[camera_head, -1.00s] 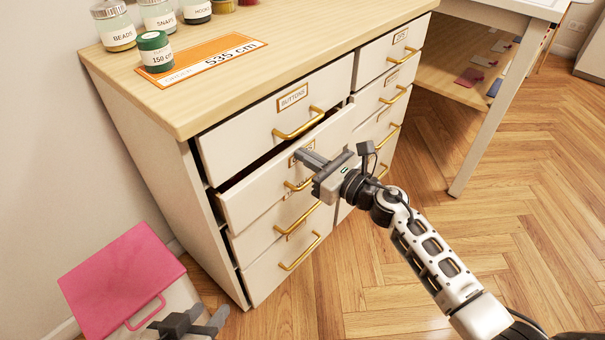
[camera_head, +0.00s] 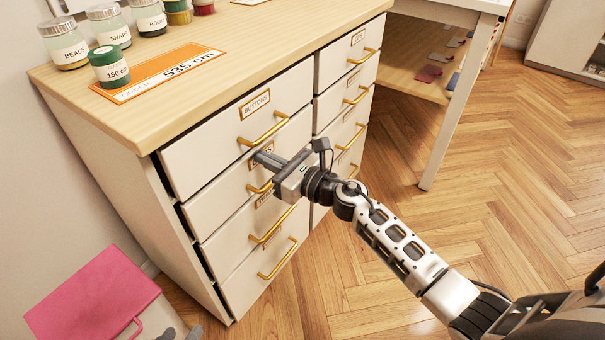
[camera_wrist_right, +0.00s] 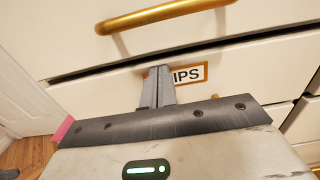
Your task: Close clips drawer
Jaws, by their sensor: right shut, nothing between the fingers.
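The clips drawer (camera_head: 212,207) is the second one down in the left column of the white cabinet, below the drawer labelled BUTTONS (camera_head: 205,152). Its front looks about level with its neighbours. My right gripper (camera_head: 262,159) is shut and empty, with its fingertips at the drawer front by the label. In the right wrist view the shut fingers (camera_wrist_right: 158,70) cover part of the drawer's label (camera_wrist_right: 190,74), leaving "IPS" readable. The clips drawer's gold handle (camera_head: 262,187) is partly hidden behind the gripper. My left gripper (camera_head: 180,334) barely shows at the bottom edge.
Jars (camera_head: 110,68) and an orange measuring label (camera_head: 160,72) are on the wooden top. More drawers with gold handles (camera_head: 277,262) lie below and to the right. A pink-lidded box (camera_head: 95,298) stands at the lower left. Open floor (camera_head: 480,220) lies to the right.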

